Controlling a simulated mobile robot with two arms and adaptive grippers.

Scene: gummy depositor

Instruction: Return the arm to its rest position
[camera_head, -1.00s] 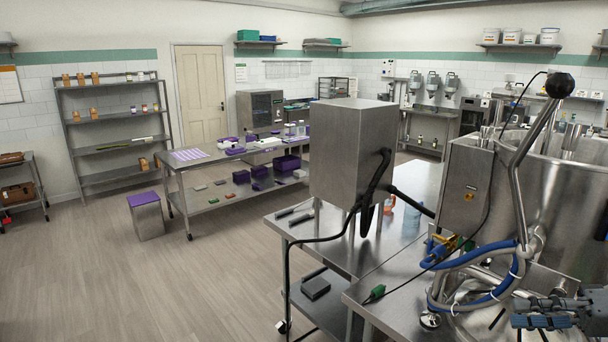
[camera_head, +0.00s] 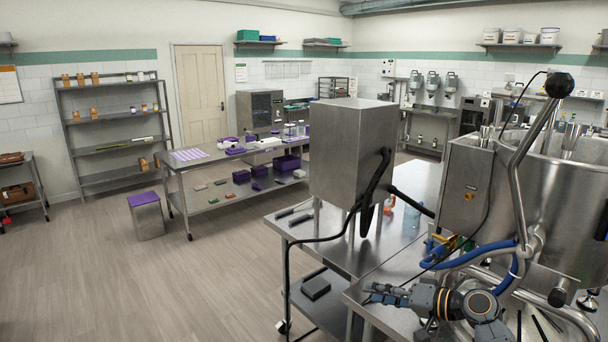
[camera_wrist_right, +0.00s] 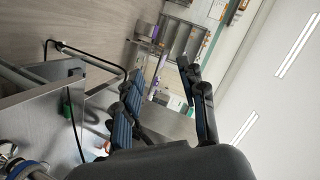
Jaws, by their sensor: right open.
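My right gripper (camera_head: 372,294) is in the lower right of the head view, over the near steel table, with its fingers pointing left. My dark grey wrist with an orange ring lies to the right of the fingers. In the right wrist view the gripper (camera_wrist_right: 160,75) shows two separated black fingers with blue pads and nothing between them. It is open and empty. My left gripper is in neither view.
The steel kettle (camera_head: 570,205) with its lever and blue hose (camera_head: 480,256) stands close behind my right arm. A steel box machine (camera_head: 350,150) with black cables stands on the table (camera_head: 285,221) beyond the gripper. Floor (camera_head: 130,290) is clear to the left.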

